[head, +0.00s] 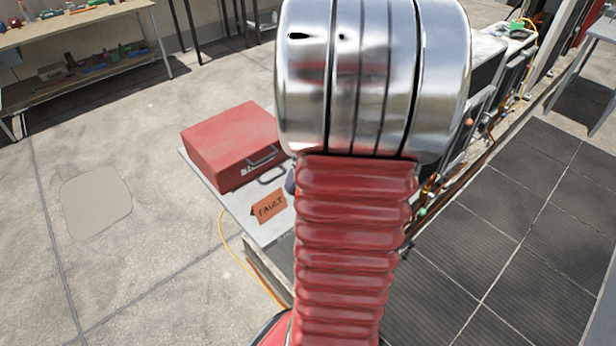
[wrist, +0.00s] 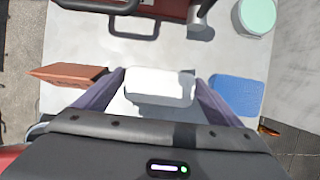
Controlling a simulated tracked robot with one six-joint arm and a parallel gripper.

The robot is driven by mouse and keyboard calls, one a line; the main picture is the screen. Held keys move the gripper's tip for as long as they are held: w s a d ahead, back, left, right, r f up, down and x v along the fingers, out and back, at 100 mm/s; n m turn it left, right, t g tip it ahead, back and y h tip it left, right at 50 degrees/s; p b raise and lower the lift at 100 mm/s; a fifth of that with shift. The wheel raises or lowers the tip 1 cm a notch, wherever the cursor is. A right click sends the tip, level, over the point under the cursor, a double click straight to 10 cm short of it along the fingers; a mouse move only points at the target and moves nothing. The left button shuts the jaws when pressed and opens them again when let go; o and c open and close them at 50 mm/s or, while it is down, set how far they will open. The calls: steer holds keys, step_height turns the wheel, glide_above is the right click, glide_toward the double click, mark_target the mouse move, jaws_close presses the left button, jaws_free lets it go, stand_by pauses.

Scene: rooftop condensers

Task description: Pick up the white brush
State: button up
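In the wrist view a white block-like thing, which I take to be the white brush (wrist: 160,84), lies over the pale tabletop (wrist: 75,50). Its bristles do not show. My gripper (wrist: 160,78) has its two purple-grey fingers spread, one on each side of the brush. Their tips come close to its left and right ends; I cannot tell whether they touch. A grey shadow falls below the brush. In the head view my arm hides the brush and nearly all of my gripper.
An orange FAULT card (head: 269,206) stands left of the brush, and a blue sponge-like block (wrist: 237,94) lies right. A red toolbox (head: 230,143) is behind. A round green-topped container (wrist: 256,16) stands at the table's far right. Left of the table, the concrete floor (head: 150,260) is mostly clear.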

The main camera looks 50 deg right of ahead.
steer(key=c, duration=0.9)
steer(key=shift+r, duration=0.1)
steer(key=shift+c, duration=0.2)
step_height(320, 180, up, 10)
steer(key=shift+f, duration=0.1)
steer(key=o, duration=0.7)
steer(key=c, duration=0.6)
steer(key=shift+s, duration=0.1)
